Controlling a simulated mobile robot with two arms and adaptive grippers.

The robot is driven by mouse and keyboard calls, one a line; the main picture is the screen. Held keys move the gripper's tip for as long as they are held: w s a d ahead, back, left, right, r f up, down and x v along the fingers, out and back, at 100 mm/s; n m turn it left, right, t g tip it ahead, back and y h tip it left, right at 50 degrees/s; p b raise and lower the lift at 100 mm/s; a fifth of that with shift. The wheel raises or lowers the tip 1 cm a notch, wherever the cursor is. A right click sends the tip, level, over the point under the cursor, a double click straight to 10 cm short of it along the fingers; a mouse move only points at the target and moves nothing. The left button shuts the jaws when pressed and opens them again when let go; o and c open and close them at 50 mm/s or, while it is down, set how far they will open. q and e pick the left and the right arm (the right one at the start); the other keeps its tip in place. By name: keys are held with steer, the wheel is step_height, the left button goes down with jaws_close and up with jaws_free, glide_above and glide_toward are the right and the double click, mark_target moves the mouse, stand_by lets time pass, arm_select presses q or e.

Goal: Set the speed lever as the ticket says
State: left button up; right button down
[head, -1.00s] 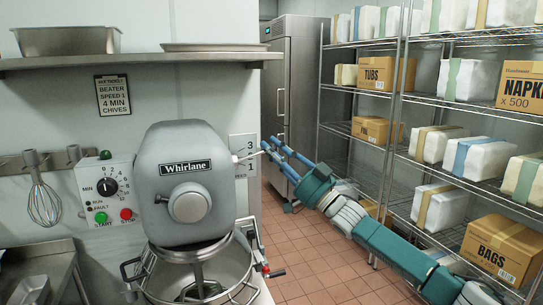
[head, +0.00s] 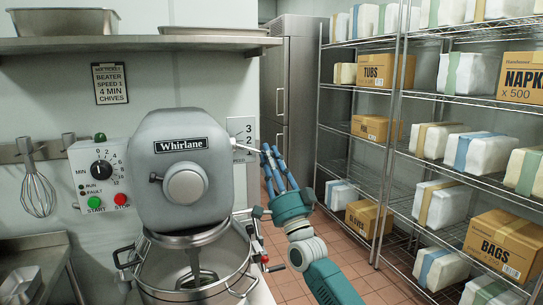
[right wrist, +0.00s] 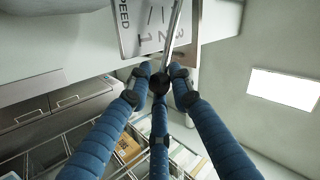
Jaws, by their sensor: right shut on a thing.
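The ticket (head: 110,84) on the wall reads beater, speed 1, 4 min, chives. The grey Whirlane mixer (head: 180,150) stands below it. Its speed plate (head: 238,128) shows 3 and 2 above the thin speed lever (head: 243,149); the lever lies below the 2, near the 1. In the right wrist view the lever's rod (right wrist: 174,32) crosses the plate (right wrist: 128,35) and ends in a dark knob (right wrist: 160,84). My right gripper (head: 266,151) has its blue fingers closed around that knob. My left gripper is out of view.
The control box (head: 102,175) with dial and buttons is left of the mixer head, beside a hanging whisk (head: 38,190). The steel bowl (head: 195,270) is below. Wire shelves (head: 395,150) with boxes stand at right; tiled floor lies between.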

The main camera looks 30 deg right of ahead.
steer(key=shift+w+f+h, duration=0.1)
steer(key=shift+f+h, duration=0.05)
steer(key=shift+h, duration=0.15)
steer(key=c, duration=1.8)
jaws_free()
steer(key=shift+c, duration=0.2)
steer(key=o, duration=0.3)
steer(key=shift+w+a, duration=0.1)
steer(key=shift+w, duration=0.05)
steer(key=shift+f, duration=0.15)
steer(key=v, duration=0.8)
